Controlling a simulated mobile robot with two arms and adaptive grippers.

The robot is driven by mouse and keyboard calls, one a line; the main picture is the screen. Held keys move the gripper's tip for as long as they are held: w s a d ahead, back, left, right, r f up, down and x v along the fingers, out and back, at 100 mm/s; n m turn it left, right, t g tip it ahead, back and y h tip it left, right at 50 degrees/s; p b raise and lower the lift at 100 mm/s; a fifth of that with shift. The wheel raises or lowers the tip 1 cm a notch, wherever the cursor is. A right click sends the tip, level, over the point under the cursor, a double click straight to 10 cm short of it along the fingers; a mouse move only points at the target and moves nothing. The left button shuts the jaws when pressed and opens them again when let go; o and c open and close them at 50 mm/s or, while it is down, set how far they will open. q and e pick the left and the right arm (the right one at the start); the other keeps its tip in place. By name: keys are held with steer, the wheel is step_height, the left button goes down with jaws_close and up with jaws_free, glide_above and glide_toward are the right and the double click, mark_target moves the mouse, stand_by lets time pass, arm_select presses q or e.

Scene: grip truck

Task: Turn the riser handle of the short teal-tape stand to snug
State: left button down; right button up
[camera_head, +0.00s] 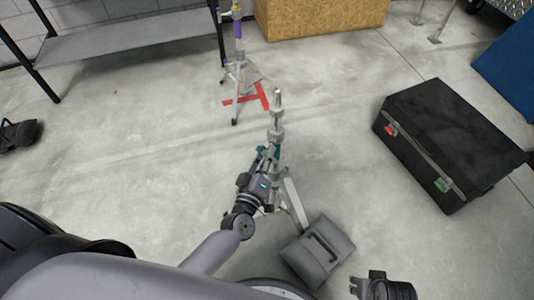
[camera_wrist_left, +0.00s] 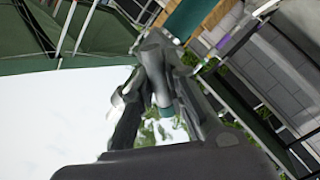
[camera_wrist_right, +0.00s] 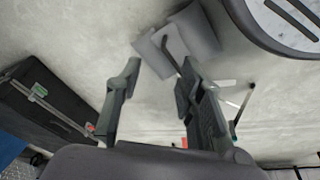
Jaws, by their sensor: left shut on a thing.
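The short stand (camera_head: 277,135) is upright in the middle of the head view, with a metal pin on top and teal tape (camera_head: 276,151) on its column. My left gripper (camera_head: 268,155) is at the column by the teal tape, shut on the riser handle. In the left wrist view the grey handle (camera_wrist_left: 155,75) shows between the fingers, with a teal patch near it. The fingers and my arm hide much of the handle and lower column. My right gripper (camera_wrist_right: 158,85) is open and empty, low at the right in the head view.
A grey sandbag (camera_head: 318,250) lies by the stand's leg. A black case (camera_head: 450,135) sits to the right. A purple-taped stand (camera_head: 239,45) stands behind, near red floor tape (camera_head: 262,96). A shelf (camera_head: 130,40) is back left. Floor between stand and case is clear.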

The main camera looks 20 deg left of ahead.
arm_select(q)
steer(key=shift+n, duration=1)
steer(key=shift+f+n, duration=0.1)
steer(key=shift+n, duration=0.8)
steer(key=shift+n+b, duration=0.3)
steer(key=shift+n, duration=1.8)
arm_select(e)
steer(key=shift+w+r, duration=0.15)
steer(key=shift+r, duration=1.85)
arm_select(q)
steer(key=c, duration=1.6)
jaws_free()
arm_select(e)
steer(key=shift+f, duration=0.2)
